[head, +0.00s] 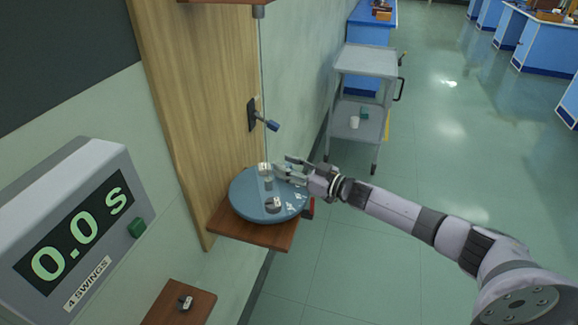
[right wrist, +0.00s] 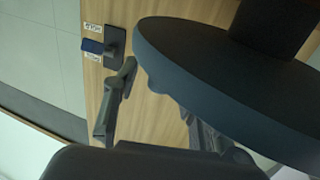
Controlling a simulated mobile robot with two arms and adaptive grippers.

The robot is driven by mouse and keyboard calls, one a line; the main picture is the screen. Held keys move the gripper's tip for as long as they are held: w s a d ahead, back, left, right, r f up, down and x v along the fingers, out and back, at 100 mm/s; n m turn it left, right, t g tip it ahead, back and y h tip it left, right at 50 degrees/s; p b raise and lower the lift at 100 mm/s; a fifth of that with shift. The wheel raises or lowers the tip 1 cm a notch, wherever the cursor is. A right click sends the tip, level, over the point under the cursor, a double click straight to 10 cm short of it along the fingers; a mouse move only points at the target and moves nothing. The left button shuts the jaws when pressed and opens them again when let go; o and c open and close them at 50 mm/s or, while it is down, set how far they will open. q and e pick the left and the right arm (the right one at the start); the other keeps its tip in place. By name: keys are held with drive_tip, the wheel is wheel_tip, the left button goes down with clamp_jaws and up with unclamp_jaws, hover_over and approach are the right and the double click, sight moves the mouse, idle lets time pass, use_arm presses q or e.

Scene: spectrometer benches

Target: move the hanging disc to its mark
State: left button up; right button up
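The hanging disc (head: 245,198) is a wide blue-grey plate at the lower end of a thin wire, just above a wooden shelf (head: 250,234). Small grey cylinders (head: 273,205) and white marks (head: 290,198) show on its top. My right gripper (head: 287,168) is at the disc's far right edge, with its fingers spread. In the right wrist view, the dark disc (right wrist: 200,70) fills the upper right, and the gripper's fingers (right wrist: 155,112) stand apart near its rim. I cannot tell whether they touch it. I cannot tell which mark is the disc's. My left gripper is out of view.
A blue lever (head: 272,125) sticks out from the wooden backboard (head: 205,100). A timer (head: 75,235) reads 0.0 s at the left. A small wooden shelf (head: 165,300) is below. A grey cart (head: 365,62) stands behind; the floor at right is clear.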

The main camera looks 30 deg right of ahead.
drive_tip(key=shift+s+d, duration=0.1)
drive_tip(key=shift+s, duration=0.05)
drive_tip(key=v, duration=1.1)
drive_tip(key=shift+s+d, duration=0.15)
drive_tip(key=shift+s, duration=0.2)
drive_tip(key=shift+f, duration=0.1)
